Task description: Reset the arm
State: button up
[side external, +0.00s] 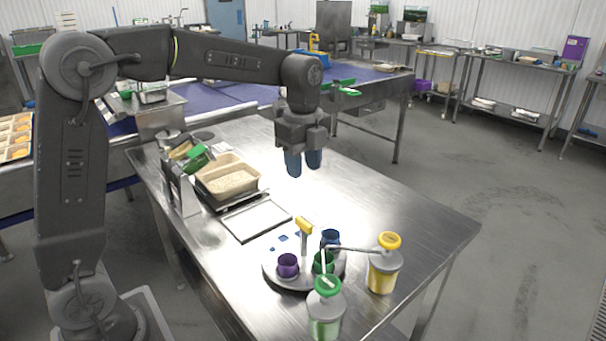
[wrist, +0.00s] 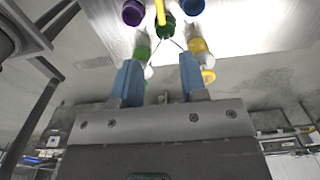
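My gripper (side external: 304,164) hangs in the air above the steel table (side external: 400,213), pointing down, with its blue fingertips above the table's far side. In the wrist view my gripper (wrist: 160,82) shows its two blue fingers spread apart with nothing between them. It is open, empty and touches nothing. A tan tub of rice (side external: 228,178) stands left of the gripper on the table, beside a scale-like stand.
A round caddy (side external: 270,272) holds purple (side external: 287,266), green (side external: 323,262) and blue (side external: 330,237) cups. An empty tray (side external: 256,219) lies between. Table right of the gripper is clear.

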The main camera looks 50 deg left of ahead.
jog(key=s+d+n+t, duration=0.3)
jog(key=s+n+t, duration=0.2)
jog(key=s+n, duration=1.2)
jog(key=s, duration=0.4)
jog(key=shift+s+f+n+t, duration=0.3)
jog(key=shift+n, duration=0.1)
